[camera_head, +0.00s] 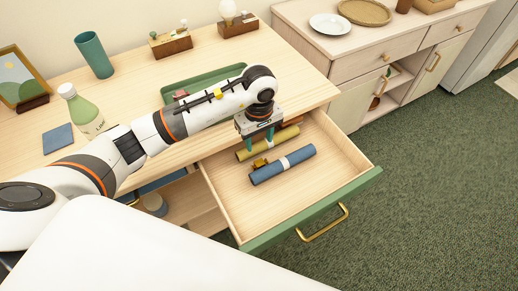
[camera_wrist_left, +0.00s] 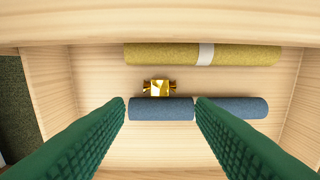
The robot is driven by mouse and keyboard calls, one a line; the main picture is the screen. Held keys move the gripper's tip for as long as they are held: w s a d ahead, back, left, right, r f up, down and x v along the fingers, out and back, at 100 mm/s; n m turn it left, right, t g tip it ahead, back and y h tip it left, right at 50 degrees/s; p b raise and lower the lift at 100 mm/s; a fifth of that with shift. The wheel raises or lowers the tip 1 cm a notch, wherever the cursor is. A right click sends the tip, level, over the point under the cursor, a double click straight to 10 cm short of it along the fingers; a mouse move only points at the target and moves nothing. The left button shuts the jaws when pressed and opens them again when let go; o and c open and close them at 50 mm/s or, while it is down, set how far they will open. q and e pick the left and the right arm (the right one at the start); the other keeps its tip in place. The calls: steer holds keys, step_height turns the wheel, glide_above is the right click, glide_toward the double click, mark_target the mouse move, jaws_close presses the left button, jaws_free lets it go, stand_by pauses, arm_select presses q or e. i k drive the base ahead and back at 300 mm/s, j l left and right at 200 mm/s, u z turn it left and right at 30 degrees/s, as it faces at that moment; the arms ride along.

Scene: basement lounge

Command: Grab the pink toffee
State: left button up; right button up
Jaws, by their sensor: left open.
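My left gripper (camera_head: 260,140) is open and empty, pointing down over the open drawer (camera_head: 225,195). In the left wrist view its green fingers (camera_wrist_left: 161,103) are spread, their tips in front of a blue roll. A gold-wrapped toffee (camera_wrist_left: 159,88) lies on the drawer floor between the blue roll and a yellow roll; it also shows in the head view (camera_head: 260,163). No pink toffee shows in the drawer. A small pinkish thing (camera_head: 180,95) lies in the green tray (camera_head: 205,79) on the desk, partly behind my arm; I cannot tell what it is.
In the drawer lie a blue roll (camera_head: 283,166) with a pale band and a yellow roll (camera_head: 280,140). On the desk stand a green cup (camera_head: 94,55), a bottle (camera_head: 80,108) and wooden holders (camera_head: 171,43). The drawer's front part is clear.

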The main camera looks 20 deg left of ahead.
mark_target(180, 95)
steer(key=u, duration=1.35)
